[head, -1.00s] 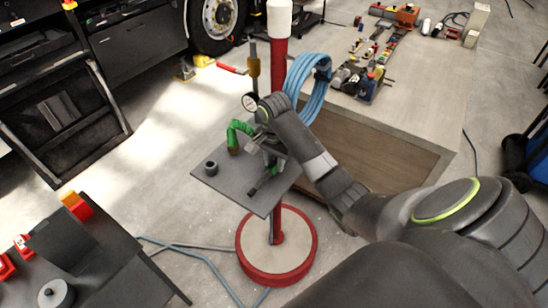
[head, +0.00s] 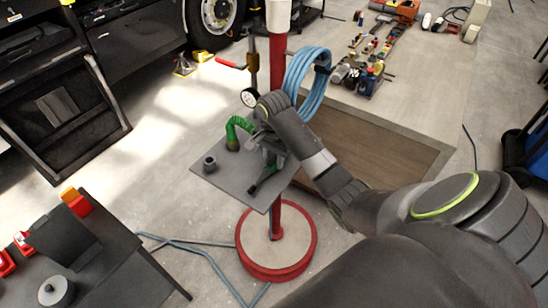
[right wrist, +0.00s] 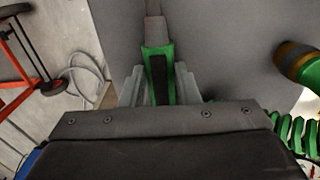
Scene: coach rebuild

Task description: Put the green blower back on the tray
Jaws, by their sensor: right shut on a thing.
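My right gripper (head: 269,160) is shut on the green blower, which is largely hidden behind the gripper in the head view. In the right wrist view the green blower (right wrist: 172,88) sits between the two fingers, a dark strip down its middle and a grey nozzle pointing away. In the head view its dark tip (head: 253,189) shows over the front part of the tray. The tray (head: 228,180) is a dark grey plate on a red post. I cannot tell if the blower touches it. My left gripper is not in view.
A small dark cup (head: 210,164) and a green coiled hose with a brass end (head: 233,144) are at the tray's left and back. A red post (head: 278,70) carries a gauge (head: 250,97) and a blue hose (head: 305,75). The tray's left-front area is clear.

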